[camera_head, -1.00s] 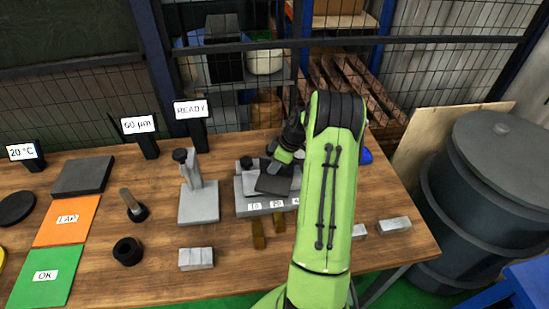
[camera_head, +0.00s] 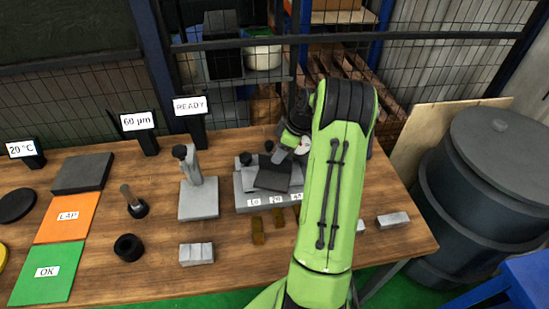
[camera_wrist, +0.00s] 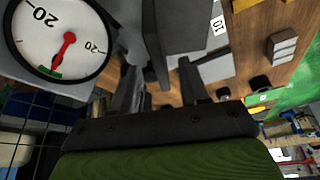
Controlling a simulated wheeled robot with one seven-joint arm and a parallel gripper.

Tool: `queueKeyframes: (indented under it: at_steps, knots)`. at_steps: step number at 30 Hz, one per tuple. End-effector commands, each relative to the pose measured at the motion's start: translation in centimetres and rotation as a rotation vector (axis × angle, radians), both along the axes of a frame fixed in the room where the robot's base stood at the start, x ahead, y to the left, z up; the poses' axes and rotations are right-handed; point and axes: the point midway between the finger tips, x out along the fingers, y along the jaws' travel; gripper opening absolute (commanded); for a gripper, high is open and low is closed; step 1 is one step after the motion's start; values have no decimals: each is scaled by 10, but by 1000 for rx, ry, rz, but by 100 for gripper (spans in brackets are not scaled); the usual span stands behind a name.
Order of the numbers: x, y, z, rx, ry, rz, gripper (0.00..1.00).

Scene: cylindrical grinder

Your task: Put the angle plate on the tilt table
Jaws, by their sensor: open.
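A dark, flat-faced piece that looks like the angle plate (camera_head: 273,176) rests tilted on a grey labelled base that looks like the tilt table (camera_head: 243,205). A lighter grey face shows beside it at its left. My gripper (camera_head: 284,146) is just behind the dark piece, partly hidden by my green arm. In the wrist view my gripper (camera_wrist: 158,82) has its two dark fingers apart. Grey and dark block faces lie just beyond the fingertips, and a "10" label shows there. I cannot tell whether a finger touches them.
A white dial gauge (camera_wrist: 60,38) with a red needle is close beside the fingers. A grey stand (camera_head: 198,190), small blocks (camera_head: 196,254) and a black ring (camera_head: 128,249) stand left. A dark drum (camera_head: 490,190) is beyond the bench's right end.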

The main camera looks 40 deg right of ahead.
Motion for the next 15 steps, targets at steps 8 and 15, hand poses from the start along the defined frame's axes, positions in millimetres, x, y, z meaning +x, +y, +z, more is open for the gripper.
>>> queueKeyframes:
  at_steps: [8,15]
  knots:
    - [-19,-13,57,-2,-1,-1,45]
    - [-10,35,101,-33,29,-31,45]
